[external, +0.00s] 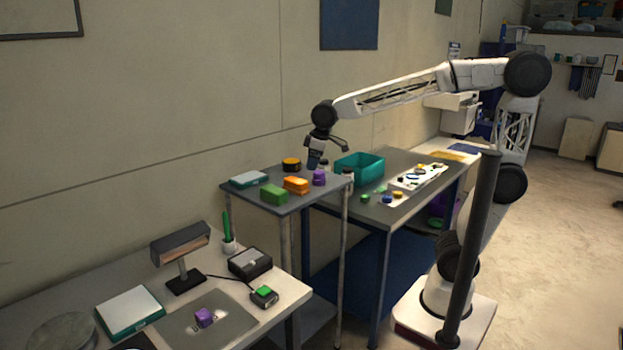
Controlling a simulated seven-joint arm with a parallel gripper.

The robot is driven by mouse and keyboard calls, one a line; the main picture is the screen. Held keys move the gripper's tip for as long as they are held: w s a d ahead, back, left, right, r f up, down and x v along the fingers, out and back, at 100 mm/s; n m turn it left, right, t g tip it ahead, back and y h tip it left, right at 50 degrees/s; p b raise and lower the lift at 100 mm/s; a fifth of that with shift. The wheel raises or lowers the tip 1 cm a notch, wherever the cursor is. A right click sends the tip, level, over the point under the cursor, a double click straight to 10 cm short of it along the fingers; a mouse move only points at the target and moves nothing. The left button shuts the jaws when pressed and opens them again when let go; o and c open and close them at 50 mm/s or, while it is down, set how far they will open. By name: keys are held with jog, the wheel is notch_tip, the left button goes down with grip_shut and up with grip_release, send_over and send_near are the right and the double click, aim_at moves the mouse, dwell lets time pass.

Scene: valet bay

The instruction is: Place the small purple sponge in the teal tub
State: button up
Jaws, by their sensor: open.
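The teal tub (376,168) is an open rectangular box on the dark bench beside the wall. A small purple block (319,180) sits on the small grey table just left of the tub. Another purple block (205,317) lies on a grey mat on the near bench; I cannot tell which of the two is the sponge. My gripper (325,155) is open, pointing down above the small table, close to the first purple block and left of the tub. I see nothing held in it.
Orange (296,184) and green (273,195) blocks, a yellow-topped dark round item (291,164) and a teal-edged scale (250,179) share the small table. A white tray (420,179) with small coloured pieces lies right of the tub. A lamp (181,252) stands on the near bench.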

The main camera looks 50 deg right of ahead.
jog(key=w+a+f+n+g, duration=0.1)
jog(key=w+a+f, duration=0.1)
jog(key=a, duration=0.5)
jog(key=w+a+f+n, duration=0.2)
jog(key=a, duration=0.5)
jog(key=n+g+h, duration=0.1)
jog(key=n+g, duration=0.1)
jog(key=n, duration=0.5)
send_over(204, 314)
jog(key=f, duration=1.9)
jog(key=shift+w+d+f, duration=0.2)
jog(key=shift+d+f, duration=0.05)
jog(key=shift+s+a+f, duration=0.15)
jog(key=shift+a+f, duration=0.05)
jog(key=shift+a, duration=0.05)
jog(key=shift+f, duration=1.3)
jog(key=shift+f, duration=0.15)
